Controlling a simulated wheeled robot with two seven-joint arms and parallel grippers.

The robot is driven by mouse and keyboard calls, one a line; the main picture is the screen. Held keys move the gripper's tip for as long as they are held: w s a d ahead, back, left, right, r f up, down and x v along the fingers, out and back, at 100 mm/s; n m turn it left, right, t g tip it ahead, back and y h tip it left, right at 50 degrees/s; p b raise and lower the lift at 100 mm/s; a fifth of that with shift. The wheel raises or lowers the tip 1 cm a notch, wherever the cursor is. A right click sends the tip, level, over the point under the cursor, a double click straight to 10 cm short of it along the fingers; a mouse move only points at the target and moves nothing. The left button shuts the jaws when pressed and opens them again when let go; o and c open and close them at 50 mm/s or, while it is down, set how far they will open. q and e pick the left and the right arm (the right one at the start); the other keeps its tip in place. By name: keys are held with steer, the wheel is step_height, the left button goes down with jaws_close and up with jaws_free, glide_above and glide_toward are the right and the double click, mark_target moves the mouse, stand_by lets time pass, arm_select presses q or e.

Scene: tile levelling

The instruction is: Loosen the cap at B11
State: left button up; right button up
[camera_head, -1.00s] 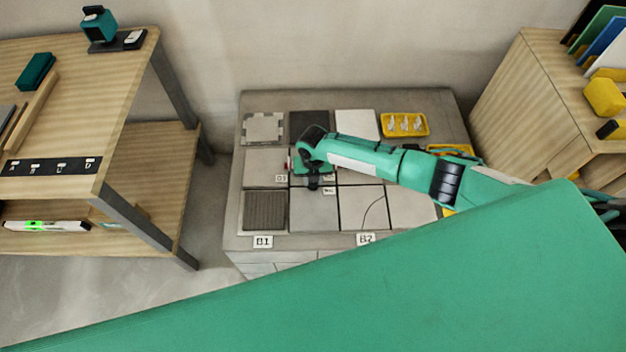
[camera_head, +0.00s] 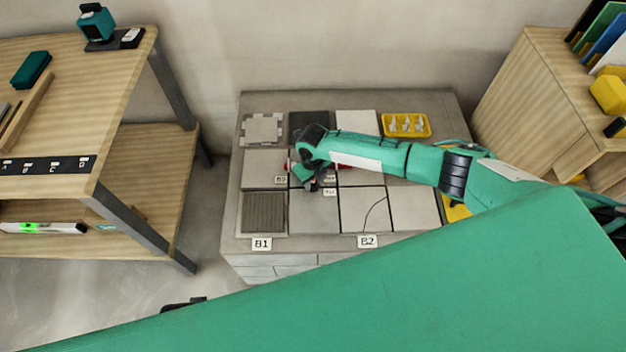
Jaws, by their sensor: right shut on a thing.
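My right gripper (camera_head: 308,183) reaches in from the right and points down at the tiled slab (camera_head: 232,225), near the joint where several grey tiles meet. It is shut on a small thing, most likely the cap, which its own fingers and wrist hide. Small white labels (camera_head: 329,191) lie beside the fingers, too small to read surely, so I cannot confirm B11. Bits of red (camera_head: 345,167) show beside the wrist, partly covered by my arm. My left gripper does not clearly show.
A ribbed tile (camera_head: 264,212) lies at front left and a cracked tile (camera_head: 363,210) at front right. A yellow tray (camera_head: 405,125) with white pieces sits at the back right. A wooden bench (camera_head: 120,100) stands left, a wooden cabinet (camera_head: 520,100) right. My green body covers the foreground.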

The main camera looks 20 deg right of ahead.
stand_by(0.3)
steer(key=o, duration=1)
steer(key=shift+r, duration=0.15)
steer(key=shift+r, duration=0.3)
arm_select(q)
steer(key=shift+s+a+f+p, duration=0.15)
steer(key=shift+f+p, duration=0.15)
steer(key=shift+f, duration=0.55)
steer(key=shift+s+d+f+p, duration=0.15)
steer(key=shift+f+p, duration=0.15)
steer(key=shift+f, duration=0.5)
arm_select(e)
steer(key=shift+r, duration=6.5)
arm_select(q)
steer(key=shift+a+r, duration=0.1)
